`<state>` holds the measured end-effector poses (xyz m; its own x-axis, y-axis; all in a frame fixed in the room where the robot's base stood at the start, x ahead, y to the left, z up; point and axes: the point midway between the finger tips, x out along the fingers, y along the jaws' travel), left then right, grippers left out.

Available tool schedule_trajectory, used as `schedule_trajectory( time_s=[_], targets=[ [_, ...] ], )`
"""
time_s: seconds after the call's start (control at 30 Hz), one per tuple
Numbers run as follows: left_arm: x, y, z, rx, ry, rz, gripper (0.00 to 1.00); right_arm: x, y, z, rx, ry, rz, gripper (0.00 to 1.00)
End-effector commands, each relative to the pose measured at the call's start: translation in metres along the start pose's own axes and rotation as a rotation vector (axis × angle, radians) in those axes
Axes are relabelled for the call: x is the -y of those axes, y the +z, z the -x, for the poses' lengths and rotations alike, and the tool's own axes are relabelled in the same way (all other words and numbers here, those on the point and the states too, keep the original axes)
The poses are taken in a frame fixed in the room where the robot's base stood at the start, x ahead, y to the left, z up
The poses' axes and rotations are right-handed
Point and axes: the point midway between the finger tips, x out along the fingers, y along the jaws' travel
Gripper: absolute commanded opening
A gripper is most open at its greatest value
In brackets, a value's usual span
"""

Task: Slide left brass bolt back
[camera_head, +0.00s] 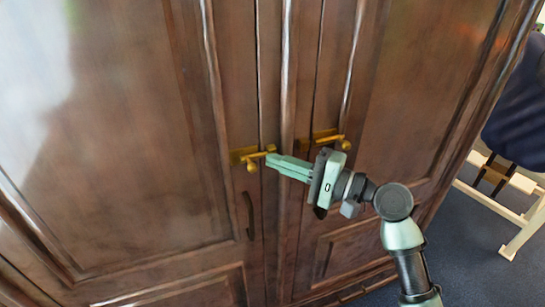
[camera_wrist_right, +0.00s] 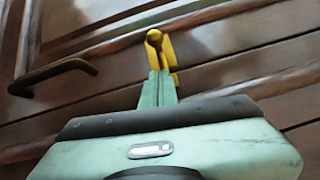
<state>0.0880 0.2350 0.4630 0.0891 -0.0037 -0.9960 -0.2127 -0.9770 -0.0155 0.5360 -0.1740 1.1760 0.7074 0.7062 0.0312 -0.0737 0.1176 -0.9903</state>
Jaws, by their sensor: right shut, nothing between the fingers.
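The left brass bolt (camera_head: 252,157) is mounted on the left door of a dark wooden cabinet, with its round knob low on its left part. My right gripper (camera_head: 269,160) is shut and empty, with its green fingertips at the right end of this bolt. In the right wrist view the bolt (camera_wrist_right: 171,50) shows just past the fingertips (camera_wrist_right: 159,76), its knob in front of them. Whether the fingers touch it I cannot tell. A second brass bolt (camera_head: 325,141) is on the right door, behind and above my gripper. My left gripper is not in view.
A dark curved handle (camera_head: 249,216) sits below the left bolt and shows in the wrist view (camera_wrist_right: 50,75). The cabinet doors (camera_head: 130,150) fill most of the view. At right, a pale wooden stand (camera_head: 510,200) with a dark item on it stands on blue floor.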

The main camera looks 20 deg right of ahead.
Motion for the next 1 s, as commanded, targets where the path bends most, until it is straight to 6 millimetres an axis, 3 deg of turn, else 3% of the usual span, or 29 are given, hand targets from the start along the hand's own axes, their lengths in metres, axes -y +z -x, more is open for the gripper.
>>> schedule_trajectory(
  time_s=[0.2, 0.6, 0.83, 1.0],
  targets=[
    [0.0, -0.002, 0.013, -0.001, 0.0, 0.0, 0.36, 0.002, 0.021, -0.005, -0.001, -0.001, -0.001, 0.0],
    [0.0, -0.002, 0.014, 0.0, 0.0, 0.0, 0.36, 0.0, 0.024, -0.005, -0.001, 0.0, 0.0, 0.0],
    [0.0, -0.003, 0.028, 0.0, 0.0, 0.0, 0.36, -0.002, 0.048, -0.028, 0.002, 0.001, -0.002, 0.0],
    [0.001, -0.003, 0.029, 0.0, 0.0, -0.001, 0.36, -0.005, 0.055, -0.034, 0.001, 0.0, 0.0, 0.0]
  ],
)
